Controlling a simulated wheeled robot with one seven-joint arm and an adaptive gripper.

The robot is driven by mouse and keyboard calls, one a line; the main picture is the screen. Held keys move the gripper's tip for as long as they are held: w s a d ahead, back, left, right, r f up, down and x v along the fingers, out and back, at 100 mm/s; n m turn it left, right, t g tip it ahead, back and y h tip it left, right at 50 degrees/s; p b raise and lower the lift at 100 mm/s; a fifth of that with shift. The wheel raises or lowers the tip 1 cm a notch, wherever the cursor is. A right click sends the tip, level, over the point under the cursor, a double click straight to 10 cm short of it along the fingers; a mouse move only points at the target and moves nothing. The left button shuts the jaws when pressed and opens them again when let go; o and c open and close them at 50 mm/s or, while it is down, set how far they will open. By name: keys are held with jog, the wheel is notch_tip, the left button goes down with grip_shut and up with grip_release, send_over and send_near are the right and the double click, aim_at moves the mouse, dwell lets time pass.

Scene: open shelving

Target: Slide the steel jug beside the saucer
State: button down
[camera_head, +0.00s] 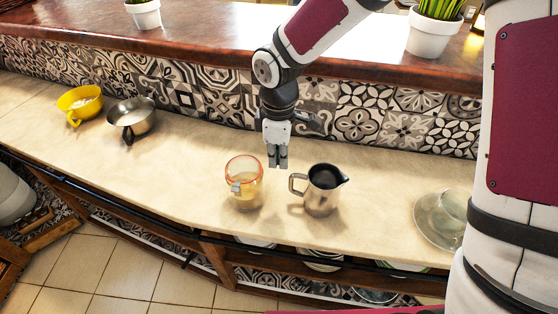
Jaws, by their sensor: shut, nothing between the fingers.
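The steel jug (322,190) stands upright on the pale counter, its handle to the left and its spout to the right. The saucer (430,226) lies farther right with a clear glass cup (453,206) on it; my own body partly hides its right side. A bare stretch of counter lies between jug and saucer. My gripper (278,164) points down, shut and empty, behind and to the left of the jug, apart from it.
A steel pan (131,117) and a yellow cup (80,105) are at the far left. A patterned tile wall (200,92) rises behind the counter. Potted plants (433,32) stand on the upper ledge.

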notch_tip(320, 180, down, 8)
jog(key=shift+f+p, duration=0.2)
jog(key=shift+p, duration=0.1)
jog(key=shift+d, duration=0.15)
jog(key=d+p, duration=0.1)
jog(key=d, duration=0.4)
jog(key=s+d+p, duration=0.1)
jog(key=d, duration=0.5)
jog(key=s+d+p, duration=0.1)
jog(key=d, duration=0.5)
jog(key=shift+s+d, duration=0.2)
jog(key=shift+d, duration=0.05)
jog(key=s+d+r+m+t+h, duration=0.1)
jog(key=s+r+m, duration=0.3)
jog(key=r, duration=1)
jog(key=s+d+r+m+t+h, duration=0.1)
jog(key=s+r+m, duration=0.3)
jog(key=r, duration=0.9)
jog(key=s+r+m+t+y, duration=0.2)
jog(key=s+r+m, duration=0.6)
jog(key=s, duration=0.4)
jog(key=shift+a+t, duration=0.35)
jog(key=shift+t, duration=0.45)
